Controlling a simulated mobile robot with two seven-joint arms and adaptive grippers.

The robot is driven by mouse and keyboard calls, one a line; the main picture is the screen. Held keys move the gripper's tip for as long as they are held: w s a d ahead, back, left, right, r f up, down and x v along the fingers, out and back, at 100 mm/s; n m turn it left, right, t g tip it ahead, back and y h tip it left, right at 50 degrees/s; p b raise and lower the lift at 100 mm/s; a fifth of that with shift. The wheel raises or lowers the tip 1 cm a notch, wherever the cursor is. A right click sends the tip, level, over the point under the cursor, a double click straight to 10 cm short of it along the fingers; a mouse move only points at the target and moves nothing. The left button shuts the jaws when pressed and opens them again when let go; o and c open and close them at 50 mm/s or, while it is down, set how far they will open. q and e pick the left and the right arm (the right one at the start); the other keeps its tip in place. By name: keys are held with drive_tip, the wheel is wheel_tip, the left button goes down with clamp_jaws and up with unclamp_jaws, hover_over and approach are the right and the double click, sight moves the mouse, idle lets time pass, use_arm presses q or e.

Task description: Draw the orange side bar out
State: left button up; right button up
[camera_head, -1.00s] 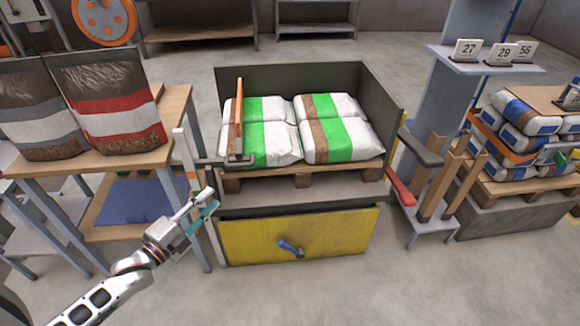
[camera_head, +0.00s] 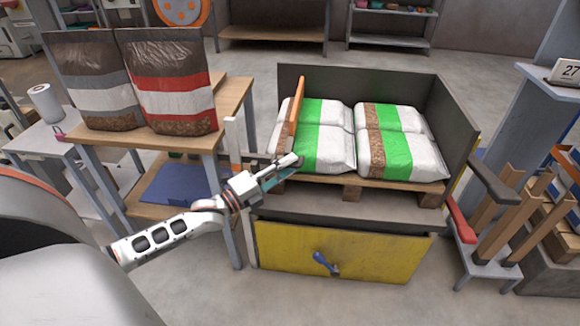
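The orange side bar (camera_head: 296,115) stands upright at the left side of the dark-walled bagger bay, against the bags. A dark fitting near its foot is partly hidden behind my gripper. My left gripper (camera_head: 290,167) reaches in from the left with its fingertips at the foot of the bar. Its white and teal fingers overlap the dark fitting; I cannot tell whether they are closed on it or touch it. The bar looks in place in the bay. My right gripper is not in view.
White-green and brown-striped bags (camera_head: 391,154) lie on a wooden pallet (camera_head: 372,189) beside the bar. A yellow front panel (camera_head: 378,256) with a blue handle (camera_head: 325,263) is below. A wooden table (camera_head: 186,139) with two large bags stands left, close to my arm.

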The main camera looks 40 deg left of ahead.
sight(239, 162)
use_arm(q)
drive_tip(key=shift+w, duration=0.2)
clamp_jaws()
drive_tip(key=s+a, duration=0.2)
drive_tip(key=a, duration=0.2)
drive_tip(key=s+a, duration=0.3)
drive_tip(key=a, duration=0.1)
drive_tip(key=s+a, duration=0.2)
drive_tip(key=a, duration=0.2)
drive_tip(key=shift+s, duration=0.25)
unclamp_jaws()
drive_tip(key=v, duration=1.2)
